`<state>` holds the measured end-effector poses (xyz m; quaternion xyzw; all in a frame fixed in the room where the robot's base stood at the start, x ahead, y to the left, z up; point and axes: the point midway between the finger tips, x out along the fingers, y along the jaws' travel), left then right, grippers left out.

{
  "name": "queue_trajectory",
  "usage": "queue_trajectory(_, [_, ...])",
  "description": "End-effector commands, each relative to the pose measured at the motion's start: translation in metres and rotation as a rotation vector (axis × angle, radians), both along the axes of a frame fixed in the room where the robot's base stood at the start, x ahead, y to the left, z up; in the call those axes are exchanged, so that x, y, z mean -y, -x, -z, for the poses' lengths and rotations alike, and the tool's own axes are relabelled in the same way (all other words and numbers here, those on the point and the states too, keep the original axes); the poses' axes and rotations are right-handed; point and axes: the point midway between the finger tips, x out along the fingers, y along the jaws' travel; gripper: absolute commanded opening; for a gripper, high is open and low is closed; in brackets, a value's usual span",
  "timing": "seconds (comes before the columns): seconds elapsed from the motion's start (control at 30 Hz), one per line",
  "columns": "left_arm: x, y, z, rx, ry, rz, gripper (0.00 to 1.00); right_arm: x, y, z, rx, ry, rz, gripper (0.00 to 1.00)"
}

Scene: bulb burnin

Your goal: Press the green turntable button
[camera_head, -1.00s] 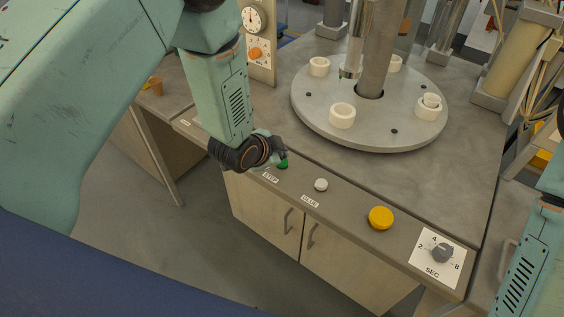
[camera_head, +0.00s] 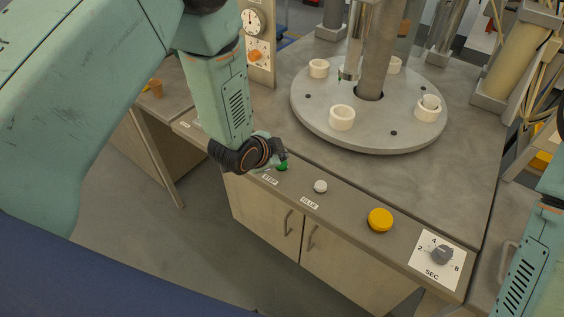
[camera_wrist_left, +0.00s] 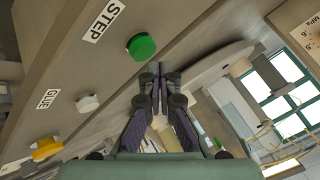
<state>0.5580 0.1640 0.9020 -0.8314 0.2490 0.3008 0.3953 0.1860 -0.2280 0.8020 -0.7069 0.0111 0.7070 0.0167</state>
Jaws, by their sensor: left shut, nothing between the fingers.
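The green button (camera_head: 282,167) sits on the front ledge of the grey bench, by a STEP label. My left gripper (camera_head: 281,155) is at the button's far side in the head view and partly hides it. In the left wrist view the green button (camera_wrist_left: 141,46) shows whole as a round cap. The shut, empty fingertips (camera_wrist_left: 160,72) are beside it to the lower right, and I cannot tell whether they touch it. The round grey turntable (camera_head: 310,108) stands behind, carrying several white cups. My right gripper is out of view; only part of my right arm shows.
Along the ledge to the right are a white button (camera_head: 320,187) by a GLUE label, a large yellow button (camera_head: 380,220) and a SEC dial (camera_head: 441,254). A panel with a gauge (camera_head: 254,22) stands behind my left arm. The ledge is clear between buttons.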

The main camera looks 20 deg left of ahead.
Motion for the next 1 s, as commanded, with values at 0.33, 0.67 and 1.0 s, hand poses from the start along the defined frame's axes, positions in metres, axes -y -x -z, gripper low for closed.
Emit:
queue_trajectory(0.33, [0.000, 0.000, 0.007, 0.000, 0.000, 0.000, 0.00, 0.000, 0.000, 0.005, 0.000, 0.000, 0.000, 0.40])
queue_trajectory(0.67, [-0.001, 0.000, 0.009, 0.000, 0.000, 0.000, 0.00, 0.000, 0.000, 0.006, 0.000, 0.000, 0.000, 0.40])
queue_trajectory(1.0, [-0.001, 0.000, 0.011, 0.000, 0.000, 0.000, 0.00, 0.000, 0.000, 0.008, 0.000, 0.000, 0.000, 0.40])
